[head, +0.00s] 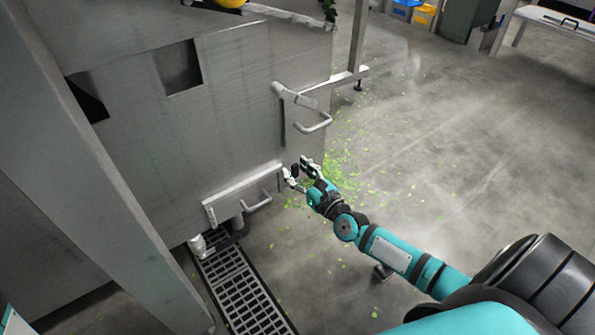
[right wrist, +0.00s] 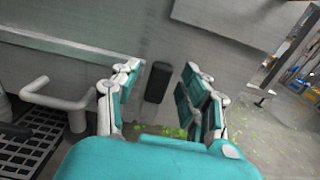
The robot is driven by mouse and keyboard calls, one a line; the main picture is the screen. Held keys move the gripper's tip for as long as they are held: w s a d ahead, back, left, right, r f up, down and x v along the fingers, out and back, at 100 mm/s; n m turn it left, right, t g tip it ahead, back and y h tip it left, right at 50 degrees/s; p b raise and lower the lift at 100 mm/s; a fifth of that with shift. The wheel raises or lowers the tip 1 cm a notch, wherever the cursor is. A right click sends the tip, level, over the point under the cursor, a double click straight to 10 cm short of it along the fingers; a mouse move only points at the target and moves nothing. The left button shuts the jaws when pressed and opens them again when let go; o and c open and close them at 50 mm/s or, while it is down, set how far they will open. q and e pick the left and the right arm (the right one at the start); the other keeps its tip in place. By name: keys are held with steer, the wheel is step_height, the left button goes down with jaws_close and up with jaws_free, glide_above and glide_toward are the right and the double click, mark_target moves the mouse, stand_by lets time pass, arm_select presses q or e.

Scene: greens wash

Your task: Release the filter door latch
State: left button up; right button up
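The filter door (head: 243,193) is a low grey metal panel with a bar handle (head: 257,201) on the steel machine. A small black upright piece, apparently its latch (right wrist: 157,82), is by the door's right end; in the head view it is a dark spot at my fingers. My right gripper (head: 297,169) is at the machine's lower right. In the right wrist view its fingers (right wrist: 161,88) are spread, one each side of the black piece, with gaps on both sides. Whether the piece lies between the tips or just beyond cannot be told. My left gripper is out of view.
A floor drain grate (head: 238,290) lies below the door. A second bar handle (head: 314,124) and a lever (head: 295,96) stick out above my right gripper. Green leaf scraps (head: 345,165) litter the floor. The floor to the right is open.

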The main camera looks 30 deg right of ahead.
steer(key=s, duration=1.2)
steer(key=shift+d, duration=0.45)
steer(key=shift+r, duration=0.1)
